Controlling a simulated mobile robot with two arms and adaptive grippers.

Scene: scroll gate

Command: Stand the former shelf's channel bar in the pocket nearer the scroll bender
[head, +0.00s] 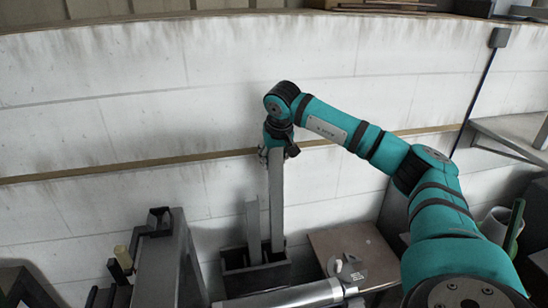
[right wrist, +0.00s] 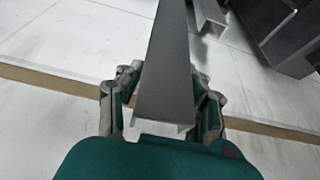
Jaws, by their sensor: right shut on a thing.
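My right gripper (head: 277,152) is shut on the upper end of a long grey channel bar (head: 277,200). The bar hangs nearly upright, and its lower end is at the right part of a dark pocketed box (head: 268,279). I cannot tell how deep it sits there. The right wrist view shows the bar (right wrist: 168,75) between the fingers (right wrist: 166,100); its far end is out of frame. A shorter grey bar (head: 253,230) stands in the box, left of the held one. What looks like the scroll bender (head: 349,270) is right of the box. My left gripper is not in view.
A brown board (head: 335,243) lies right of the box. A grey metal stand (head: 158,270) with a black top piece is to the left. A silver cylinder (head: 285,298) crosses in front of the box. A pale wall (head: 110,130) is close behind the gripper.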

